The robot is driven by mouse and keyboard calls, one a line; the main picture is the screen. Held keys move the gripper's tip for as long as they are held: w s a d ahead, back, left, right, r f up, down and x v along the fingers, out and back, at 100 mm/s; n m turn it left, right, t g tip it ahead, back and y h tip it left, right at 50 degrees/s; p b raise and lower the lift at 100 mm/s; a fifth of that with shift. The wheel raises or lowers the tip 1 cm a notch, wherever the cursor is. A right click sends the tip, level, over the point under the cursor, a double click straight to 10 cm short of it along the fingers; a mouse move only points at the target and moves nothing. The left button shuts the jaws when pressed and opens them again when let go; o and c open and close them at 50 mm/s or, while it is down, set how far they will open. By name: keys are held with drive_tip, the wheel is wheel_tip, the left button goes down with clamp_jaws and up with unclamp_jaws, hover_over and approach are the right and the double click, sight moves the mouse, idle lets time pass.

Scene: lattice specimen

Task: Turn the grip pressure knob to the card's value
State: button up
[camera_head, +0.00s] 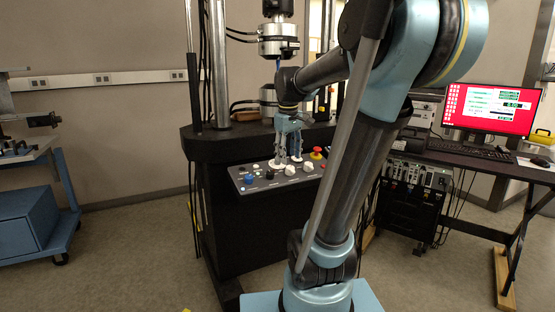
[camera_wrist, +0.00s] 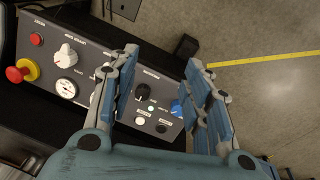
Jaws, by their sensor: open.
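The control panel (camera_head: 262,188) on the front of the black machine carries several knobs and buttons. Another pale knob is mostly hidden behind the left finger. The labels are too small to read, so I cannot tell which is the grip pressure knob. My gripper (camera_head: 287,158) is over the panel, fingers pointing down. In the wrist view my gripper (camera_wrist: 162,62) is open, with nothing between its fingers. I cannot make out the card.
A red emergency button (camera_wrist: 18,75) on a yellow base is at the panel's end. A blue button (camera_wrist: 177,108) is near the right finger. A monitor (camera_head: 490,108) stands on a desk at right. A blue cart (camera_head: 30,225) is at left, with open floor between.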

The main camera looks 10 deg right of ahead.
drive_tip(key=w+a+r+n, duration=0.1)
drive_tip(key=w+r+n, duration=0.25)
drive_tip(key=w, duration=0.75)
drive_tip(key=w+a+r+n, duration=0.15)
drive_tip(key=w+r, duration=0.25)
drive_tip(key=w, duration=0.7)
drive_tip(key=shift+g, duration=0.3)
drive_tip(key=f, duration=0.5)
drive_tip(key=w+d+f, duration=0.1)
drive_tip(key=f, duration=0.5)
drive_tip(key=w+d+f, duration=0.1)
drive_tip(key=f, duration=0.5)
drive_tip(key=shift+d+f, duration=0.2)
drive_tip(key=shift+f, duration=0.05)
drive_tip(key=shift+c, duration=0.6)
clamp_jaws()
